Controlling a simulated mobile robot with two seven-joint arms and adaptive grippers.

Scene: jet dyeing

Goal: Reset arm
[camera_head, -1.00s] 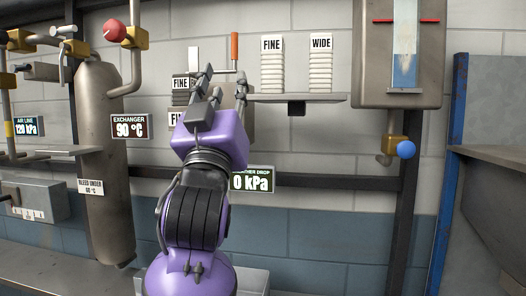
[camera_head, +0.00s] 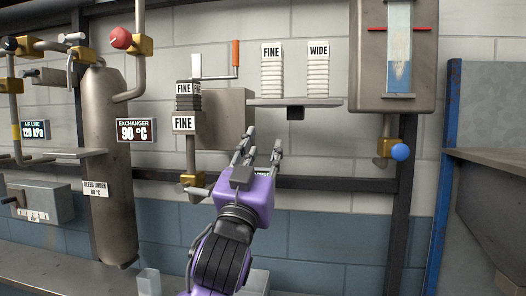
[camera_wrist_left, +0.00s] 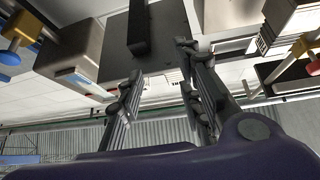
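My left gripper (camera_head: 264,136), purple with grey fingers, is in the middle of the head view, pointing up and toward the wall. Its fingers are apart with nothing between them. It is just below the shelf and right of the grey box (camera_head: 226,118). In the left wrist view its two fingers (camera_wrist_left: 158,75) are also spread and empty. The purple body covers most of the pressure display behind it. My right gripper is in neither view.
FINE (camera_head: 271,75) and WIDE (camera_head: 317,75) white stacks stand on a wall shelf (camera_head: 270,102). A dark FINE stack (camera_head: 187,98) is at left, near an orange-handled crank (camera_head: 236,53). The exchanger display (camera_head: 136,130) reads 90 °C. A clear cup (camera_head: 149,282) stands low.

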